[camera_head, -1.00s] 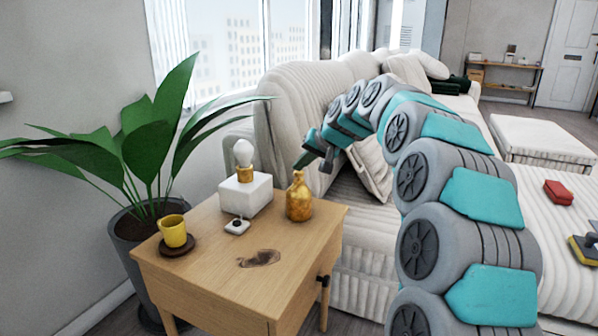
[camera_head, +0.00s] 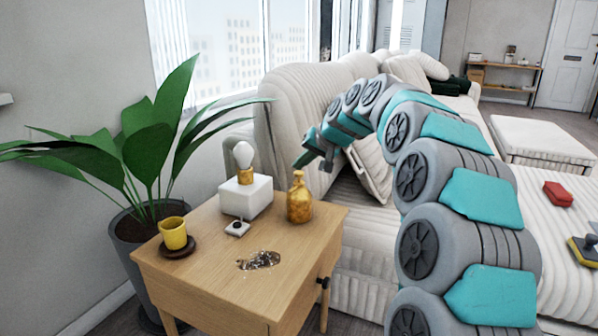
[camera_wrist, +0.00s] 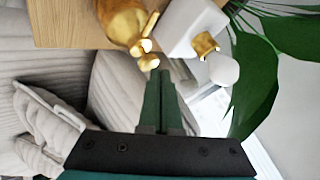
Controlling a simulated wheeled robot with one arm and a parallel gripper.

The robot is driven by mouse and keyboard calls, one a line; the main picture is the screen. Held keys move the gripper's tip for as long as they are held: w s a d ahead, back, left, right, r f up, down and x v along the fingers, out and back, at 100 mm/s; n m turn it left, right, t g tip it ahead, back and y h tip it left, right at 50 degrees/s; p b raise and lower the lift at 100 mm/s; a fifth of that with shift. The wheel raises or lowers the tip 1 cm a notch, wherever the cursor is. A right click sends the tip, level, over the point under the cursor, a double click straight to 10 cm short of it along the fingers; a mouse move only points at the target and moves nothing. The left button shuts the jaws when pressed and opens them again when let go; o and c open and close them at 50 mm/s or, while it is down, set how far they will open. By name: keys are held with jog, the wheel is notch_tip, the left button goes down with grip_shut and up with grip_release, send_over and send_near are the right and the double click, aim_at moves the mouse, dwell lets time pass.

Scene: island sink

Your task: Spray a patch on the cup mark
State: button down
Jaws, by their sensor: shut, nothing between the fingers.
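The cup mark (camera_head: 258,260) is a dark stain on the front part of the wooden side table (camera_head: 200,272). It is covered with whitish, shiny speckles. A golden bottle (camera_head: 299,198) stands upright near the table's right edge, behind the mark. It also shows in the wrist view (camera_wrist: 122,20). My gripper (camera_head: 305,162) is in the air behind and above the bottle, apart from it. In the wrist view its green fingers (camera_wrist: 162,78) are together with nothing between them, and the bottle's top is just beyond their tips.
A yellow cup (camera_head: 173,232) sits on a dark coaster (camera_head: 178,250) at the table's left. A lamp with a white base (camera_head: 246,196) and a small white device (camera_head: 238,228) stand behind the mark. A plant (camera_head: 150,150) is at left, a sofa (camera_head: 300,105) behind.

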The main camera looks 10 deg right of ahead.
aim_at(301, 174)
jog(key=shift+r+p, duration=1.7)
jog(key=shift+r, duration=1.35)
jog(key=shift+a, duration=0.1)
dwell(0.4)
notch_tip(301, 174, up, 3)
jog(key=shift+a+f, duration=0.1)
jog(key=shift+f, duration=0.1)
